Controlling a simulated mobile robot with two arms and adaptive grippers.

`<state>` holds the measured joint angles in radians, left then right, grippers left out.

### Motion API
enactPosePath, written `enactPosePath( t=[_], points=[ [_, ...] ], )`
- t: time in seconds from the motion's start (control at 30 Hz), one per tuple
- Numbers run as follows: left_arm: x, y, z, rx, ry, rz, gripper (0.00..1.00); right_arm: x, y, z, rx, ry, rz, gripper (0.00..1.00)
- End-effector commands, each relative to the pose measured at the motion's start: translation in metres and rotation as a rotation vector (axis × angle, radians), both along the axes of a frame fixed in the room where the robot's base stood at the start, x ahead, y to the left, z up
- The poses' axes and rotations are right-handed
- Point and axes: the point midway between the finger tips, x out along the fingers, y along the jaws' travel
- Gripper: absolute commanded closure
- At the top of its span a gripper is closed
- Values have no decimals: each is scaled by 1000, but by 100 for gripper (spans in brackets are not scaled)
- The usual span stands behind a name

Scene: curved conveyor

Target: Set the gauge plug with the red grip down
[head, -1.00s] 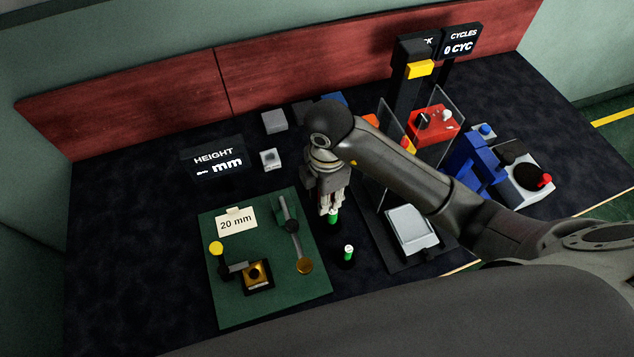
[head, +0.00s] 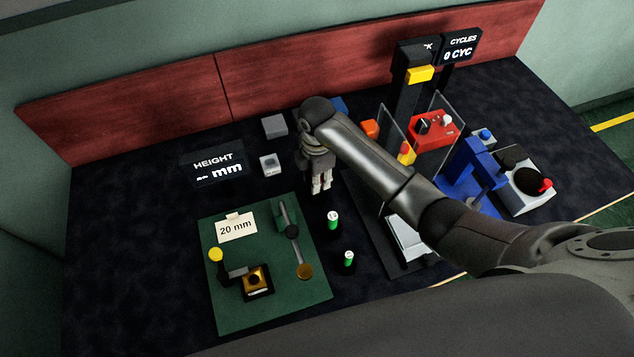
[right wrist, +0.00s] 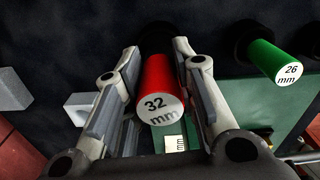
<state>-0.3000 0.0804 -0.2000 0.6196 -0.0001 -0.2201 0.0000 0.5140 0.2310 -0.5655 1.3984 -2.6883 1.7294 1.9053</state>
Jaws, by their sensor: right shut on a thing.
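The gauge plug with the red grip (right wrist: 162,88) stands between my right fingers in the right wrist view, its end marked "32 mm". My right gripper (head: 321,187) is shut on it. It also shows in the right wrist view (right wrist: 157,52), with one finger on each side of the red grip. In the head view the red grip is hidden by the gripper, and I cannot tell whether the plug's foot touches the table. My left gripper is not in view.
A green-gripped plug (head: 333,220) stands just in front of my right gripper; another (head: 349,262) is nearer. One marked "26 mm" (right wrist: 274,62) shows in the right wrist view. The green gauge plate (head: 225,310) lies to the left. A clear-walled press station (head: 395,130) stands to the right.

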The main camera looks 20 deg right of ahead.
Motion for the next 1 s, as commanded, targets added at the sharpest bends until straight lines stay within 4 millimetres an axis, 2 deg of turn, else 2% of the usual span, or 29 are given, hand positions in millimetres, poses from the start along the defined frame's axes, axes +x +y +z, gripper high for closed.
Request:
enactPosePath(
  t=[0.1, 0.23, 0.63, 0.67, 0.7, 0.83, 1.0],
  points=[
    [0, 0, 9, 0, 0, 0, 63, -1, 0, -15, 0, 4, -2, 100],
    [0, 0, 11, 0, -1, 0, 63, 0, 0, -26, 0, 0, -2, 100],
    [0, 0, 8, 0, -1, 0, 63, 0, 0, -33, -1, -1, -1, 100],
    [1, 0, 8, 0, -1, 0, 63, 0, 0, -34, -1, 0, -1, 73],
    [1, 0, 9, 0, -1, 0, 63, 0, 0, -33, -1, 0, -1, 68],
    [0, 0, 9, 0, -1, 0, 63, 0, 0, -33, -1, 0, -1, 53],
    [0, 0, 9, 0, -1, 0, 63, 0, 0, -33, -1, 0, -1, 53]
  ],
)
